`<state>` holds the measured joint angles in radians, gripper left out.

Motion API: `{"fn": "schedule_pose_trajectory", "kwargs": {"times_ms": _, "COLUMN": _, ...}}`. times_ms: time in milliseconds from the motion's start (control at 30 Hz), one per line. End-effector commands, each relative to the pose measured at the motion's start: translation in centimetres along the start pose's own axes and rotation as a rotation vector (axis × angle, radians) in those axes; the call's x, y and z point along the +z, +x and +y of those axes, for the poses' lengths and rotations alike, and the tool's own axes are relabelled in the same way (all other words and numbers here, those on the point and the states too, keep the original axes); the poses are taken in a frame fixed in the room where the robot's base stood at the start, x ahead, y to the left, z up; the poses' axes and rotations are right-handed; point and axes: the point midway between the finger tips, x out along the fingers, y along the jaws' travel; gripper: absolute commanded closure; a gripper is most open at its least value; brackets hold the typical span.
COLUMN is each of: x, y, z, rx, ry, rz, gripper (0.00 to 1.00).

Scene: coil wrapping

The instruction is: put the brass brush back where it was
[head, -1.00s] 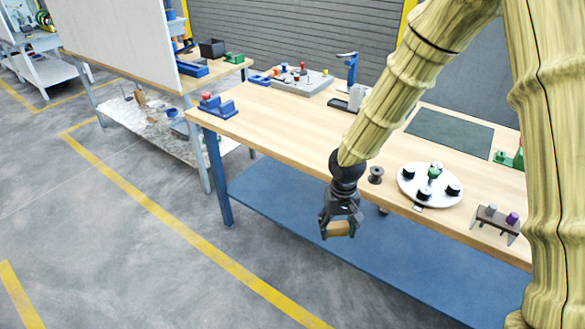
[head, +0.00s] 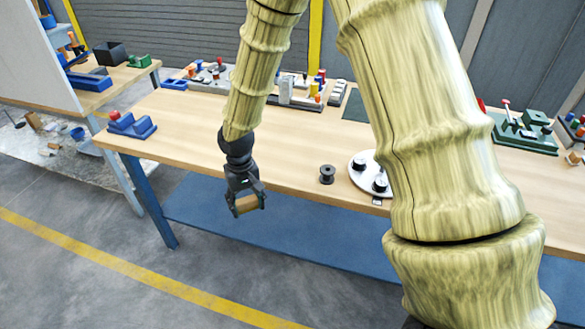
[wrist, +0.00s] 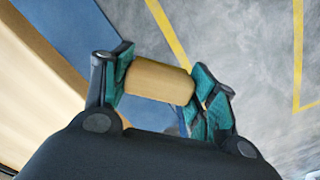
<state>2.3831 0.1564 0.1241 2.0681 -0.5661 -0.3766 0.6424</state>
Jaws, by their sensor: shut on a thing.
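My gripper (head: 247,199) hangs in front of the workbench's front edge, above the floor side. It is shut on a tan, wood-coloured block, which I take to be the brass brush (head: 245,206). In the wrist view the brush (wrist: 158,82) lies crosswise between the two green-padded fingers, which touch its ends. Its bristles are not visible. The brush is clear of the bench (head: 190,130) and touches nothing but my gripper.
A black spool (head: 327,174) stands near the bench's front edge, beside a white round plate (head: 357,177) partly hidden by my arm. A blue holder (head: 132,126) sits at the bench's left end. A blue lower shelf (head: 215,200) lies below. Bare wood lies left of the spool.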

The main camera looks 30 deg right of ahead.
Motion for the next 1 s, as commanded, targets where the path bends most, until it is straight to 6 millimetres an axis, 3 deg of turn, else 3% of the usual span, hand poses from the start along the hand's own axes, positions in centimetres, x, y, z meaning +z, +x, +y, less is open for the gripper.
{"fn": "schedule_pose_trajectory", "kwargs": {"times_ms": 300, "x": -5.8, "y": -4.6, "z": 12.9, "rx": 0.000, "ry": 0.462, "rz": 0.007, "gripper": 0.68}}
{"fn": "schedule_pose_trajectory", "kwargs": {"times_ms": 500, "x": -8.2, "y": -6.8, "z": 18.6, "rx": 0.000, "ry": 0.663, "rz": 0.003, "gripper": 0.68}}
{"fn": "schedule_pose_trajectory", "kwargs": {"times_ms": 733, "x": -8.9, "y": -7.2, "z": 20.7, "rx": 0.000, "ry": 0.739, "rz": -0.002, "gripper": 0.68}}
{"fn": "schedule_pose_trajectory", "kwargs": {"times_ms": 1000, "x": -8.9, "y": -3.7, "z": 20.8, "rx": 0.000, "ry": 0.740, "rz": -0.002, "gripper": 0.68}}
